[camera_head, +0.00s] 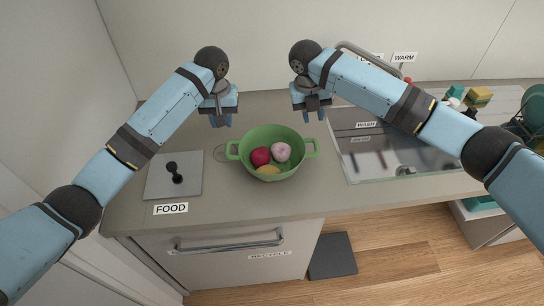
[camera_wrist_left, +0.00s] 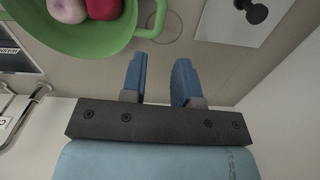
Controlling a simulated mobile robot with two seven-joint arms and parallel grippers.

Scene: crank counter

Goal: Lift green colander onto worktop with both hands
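The green colander (camera_head: 272,134) stands upright on the grey worktop (camera_head: 250,204), left of the sink, with a loop handle on each side. It holds a red item (camera_head: 261,156), a pale pink item (camera_head: 281,151) and a yellow item (camera_head: 268,170). My left gripper (camera_head: 220,120) is open and empty, above and behind the left handle. In the left wrist view, its fingers (camera_wrist_left: 159,72) are apart, and the colander (camera_wrist_left: 100,37) with one handle shows at upper left, clear of them. My right gripper (camera_head: 313,115) is open and empty, behind and above the right handle.
A grey plate with a black knob (camera_head: 175,175) lies left of the colander, by a FOOD label (camera_head: 171,209). The sink (camera_head: 390,160) with a WASH label is at right. Sponges (camera_head: 478,97) and a dish rack (camera_head: 535,105) stand farther right. The worktop in front of the colander is clear.

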